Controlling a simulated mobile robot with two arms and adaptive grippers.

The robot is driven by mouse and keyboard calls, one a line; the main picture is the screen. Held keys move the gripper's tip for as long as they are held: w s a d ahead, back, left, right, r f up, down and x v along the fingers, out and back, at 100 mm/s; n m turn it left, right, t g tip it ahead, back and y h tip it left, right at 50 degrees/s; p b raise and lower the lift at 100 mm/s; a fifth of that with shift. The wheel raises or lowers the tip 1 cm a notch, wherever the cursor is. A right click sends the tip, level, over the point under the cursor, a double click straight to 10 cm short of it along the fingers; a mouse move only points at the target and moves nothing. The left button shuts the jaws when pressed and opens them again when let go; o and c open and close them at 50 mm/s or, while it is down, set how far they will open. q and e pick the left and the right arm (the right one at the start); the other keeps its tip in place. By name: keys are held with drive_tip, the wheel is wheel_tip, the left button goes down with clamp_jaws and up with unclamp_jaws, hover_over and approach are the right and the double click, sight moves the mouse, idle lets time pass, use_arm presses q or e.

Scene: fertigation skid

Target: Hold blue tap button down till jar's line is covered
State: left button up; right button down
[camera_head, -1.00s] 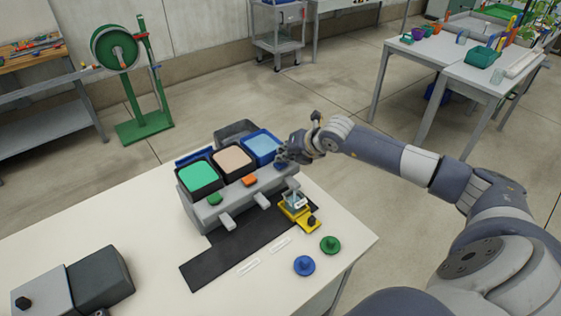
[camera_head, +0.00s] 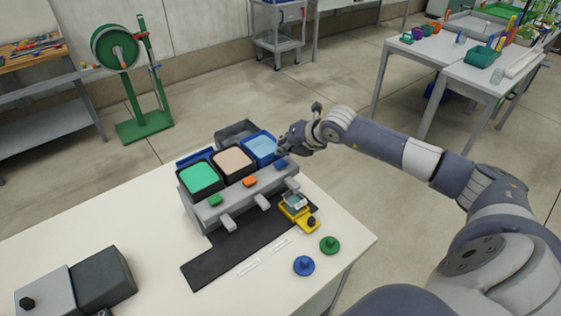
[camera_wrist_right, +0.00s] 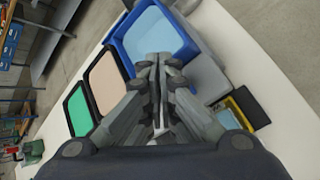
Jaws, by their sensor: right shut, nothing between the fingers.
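The blue tap button (camera_head: 281,164) sits on the front of the grey tap unit (camera_head: 238,196), below the blue tank (camera_head: 261,148). My right gripper (camera_head: 284,151) is shut and empty, just above and behind the button, beside the blue tank's right edge. It looks apart from the button. In the right wrist view the shut fingers (camera_wrist_right: 160,62) lie over the blue tank (camera_wrist_right: 135,53) and hide the button. A small clear jar (camera_head: 296,201) stands in the yellow holder (camera_head: 306,222) under the right spout. It holds some bluish liquid; its line is too small to tell. My left gripper is out of view.
Green (camera_head: 200,178) and beige (camera_head: 232,160) tanks stand left of the blue one, with green and orange buttons below. Loose blue (camera_head: 304,265) and green (camera_head: 330,245) knobs lie near the table's right edge. A black mat (camera_head: 225,255) lies in front.

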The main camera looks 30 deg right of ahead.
sight(284, 162)
drive_tip(key=shift+r+p, duration=0.65)
drive_tip(key=shift+r, duration=1.25)
drive_tip(key=shift+s+f, duration=0.1)
